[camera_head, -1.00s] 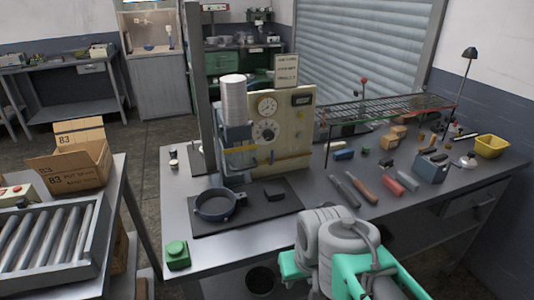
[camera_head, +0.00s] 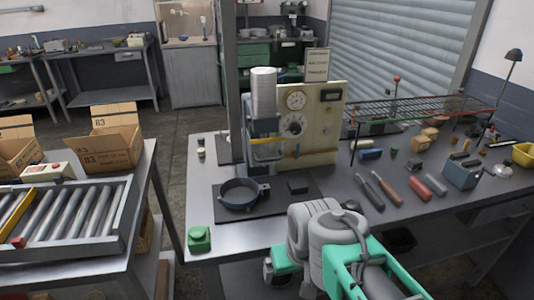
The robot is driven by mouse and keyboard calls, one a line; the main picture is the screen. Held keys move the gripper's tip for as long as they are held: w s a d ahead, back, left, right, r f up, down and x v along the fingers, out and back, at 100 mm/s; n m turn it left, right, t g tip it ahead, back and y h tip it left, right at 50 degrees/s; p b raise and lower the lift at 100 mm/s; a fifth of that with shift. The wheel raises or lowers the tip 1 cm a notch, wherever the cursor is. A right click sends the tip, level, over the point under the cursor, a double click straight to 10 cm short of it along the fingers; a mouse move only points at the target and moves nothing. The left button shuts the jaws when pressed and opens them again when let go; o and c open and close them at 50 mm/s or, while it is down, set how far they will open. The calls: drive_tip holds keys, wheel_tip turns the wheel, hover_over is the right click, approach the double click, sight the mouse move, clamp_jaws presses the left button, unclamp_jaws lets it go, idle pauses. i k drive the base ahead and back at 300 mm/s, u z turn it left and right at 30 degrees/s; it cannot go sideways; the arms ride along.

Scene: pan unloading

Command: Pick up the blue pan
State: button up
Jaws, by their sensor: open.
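The blue pan (camera_head: 239,194) is a round, dark blue, shallow pan. It sits upright on a dark mat (camera_head: 292,206) on the metal workbench, at the foot of a press-like machine. Its short lug points right, towards a small black block (camera_head: 298,187) on the same mat. The grey and green links of my arm fill the lower middle of the view, in front of the bench and to the right of the pan. I cannot make out my gripper's fingers; nothing of mine touches the pan.
The machine (camera_head: 318,129) with gauges and a stacked metal cylinder (camera_head: 263,92) stands right behind the pan. A green box (camera_head: 199,239) is at the bench's front left corner. A roller conveyor (camera_head: 75,212) stands left, across a gap. Tools and a wire rack (camera_head: 425,108) occupy the right.

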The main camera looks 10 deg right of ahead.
sight(239, 194)
drive_tip(key=u, duration=3.75)
drive_tip(key=k, duration=1)
drive_tip(key=z, duration=1.4)
